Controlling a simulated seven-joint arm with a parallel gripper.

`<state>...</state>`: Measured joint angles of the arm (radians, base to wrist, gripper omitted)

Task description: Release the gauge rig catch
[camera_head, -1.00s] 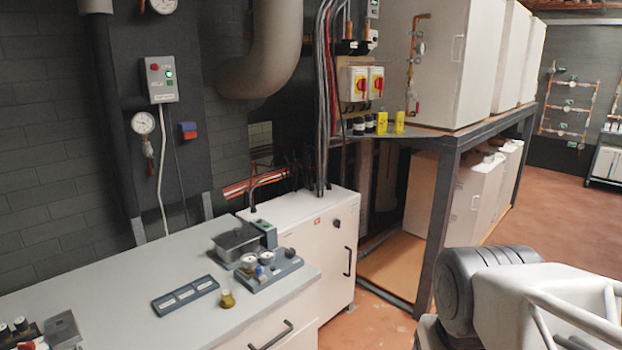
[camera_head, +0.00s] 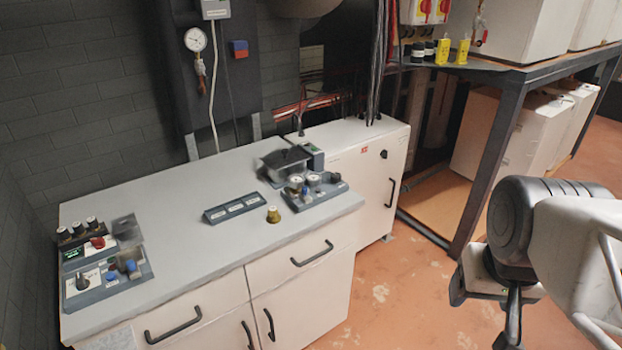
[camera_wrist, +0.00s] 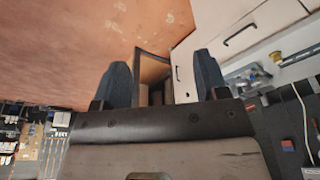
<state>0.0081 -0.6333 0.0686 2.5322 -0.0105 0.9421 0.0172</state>
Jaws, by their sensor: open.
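A gauge rig (camera_head: 325,190) with round white-topped gauges and a blue knob sits at the right end of the grey counter; its catch is too small to make out. A dark grey box with a raised dark flap (camera_head: 283,160) stands just behind it. A second control unit (camera_head: 100,280) with a red knob and blue knobs sits at the left end. My gripper, seen in the wrist view (camera_wrist: 161,82), is open and empty, its two dark fingers spread. It is away from the counter, over the floor. The rig seems to show at the right of the wrist view (camera_wrist: 246,78).
A grey counter (camera_head: 170,190) carries a labelled dark strip (camera_head: 236,207) and a small brass-coloured piece (camera_head: 273,214). Drawer handles stick out in front. A dark metal rack (camera_head: 490,150) stands to the right. Open reddish floor (camera_head: 400,300) lies between.

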